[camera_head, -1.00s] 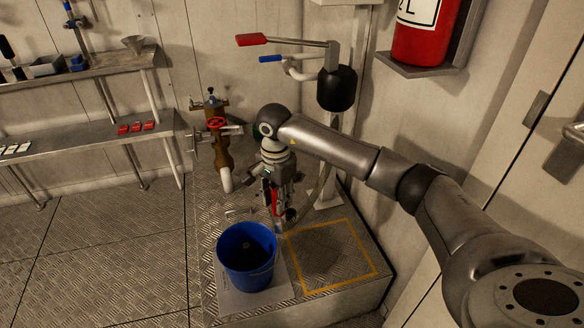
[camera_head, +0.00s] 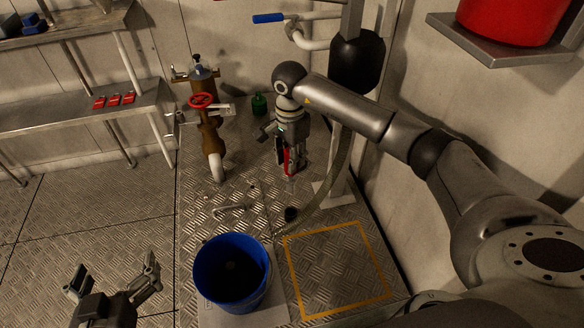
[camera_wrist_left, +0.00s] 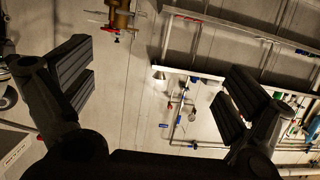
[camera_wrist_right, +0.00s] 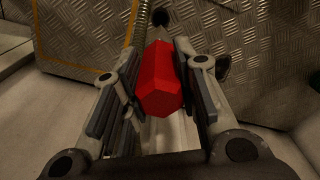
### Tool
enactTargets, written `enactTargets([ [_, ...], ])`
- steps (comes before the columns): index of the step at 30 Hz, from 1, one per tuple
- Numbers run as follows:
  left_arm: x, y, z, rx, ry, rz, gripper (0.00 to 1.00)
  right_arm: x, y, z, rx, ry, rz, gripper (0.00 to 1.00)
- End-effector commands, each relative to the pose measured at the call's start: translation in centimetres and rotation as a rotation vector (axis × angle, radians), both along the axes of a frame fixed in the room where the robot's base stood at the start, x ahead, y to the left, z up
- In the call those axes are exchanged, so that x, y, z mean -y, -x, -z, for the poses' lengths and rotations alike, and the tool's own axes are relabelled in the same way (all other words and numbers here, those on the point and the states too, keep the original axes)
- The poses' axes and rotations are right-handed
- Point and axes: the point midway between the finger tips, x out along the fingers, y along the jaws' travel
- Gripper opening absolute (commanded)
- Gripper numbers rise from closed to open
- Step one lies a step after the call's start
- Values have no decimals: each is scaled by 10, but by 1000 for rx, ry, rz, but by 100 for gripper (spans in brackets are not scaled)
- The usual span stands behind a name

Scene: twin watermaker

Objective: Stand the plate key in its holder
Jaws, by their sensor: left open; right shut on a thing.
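My right gripper (camera_head: 290,163) is shut on a red-handled tool (camera_wrist_right: 160,82), which I take to be the plate key. Its red handle is six-sided, and a narrow pale part shows beyond it in the right wrist view. It hangs roughly upright above the chequered metal platform, behind the blue bucket. How far its lower end is from the platform I cannot tell. My left gripper (camera_head: 115,285) is open and empty over the floor, left of the bucket. I cannot identify the holder with certainty.
The blue bucket (camera_head: 231,272) stands at the platform's front. A yellow-outlined square (camera_head: 337,275) beside it is empty. A brass valve with a red handwheel (camera_head: 203,102) stands left of my right gripper. A hose (camera_head: 334,190) curves down right of it, near a small dark round part (camera_head: 291,214).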

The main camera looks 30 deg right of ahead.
Motion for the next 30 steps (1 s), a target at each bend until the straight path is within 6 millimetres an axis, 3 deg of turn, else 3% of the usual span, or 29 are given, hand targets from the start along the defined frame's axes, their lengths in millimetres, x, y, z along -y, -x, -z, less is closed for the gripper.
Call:
enactTargets([
  [6, 13, -12, -62, 365, 92, 23, 100, 0, 0, 26, 1, 0, 0, 11],
  [12, 18, -1, -113, 640, 167, 39, 100, 0, 0, 40, 1, 0, 0, 11],
  [15, 18, 7, -130, 730, 191, 43, 100, 0, 0, 43, 1, 0, 0, 11],
  [21, 17, 14, -144, 807, 213, 46, 100, 0, 0, 46, 1, 0, 0, 11],
  [30, 17, 15, -145, 810, 214, 46, 100, 0, 0, 45, 1, 0, 0, 11],
])
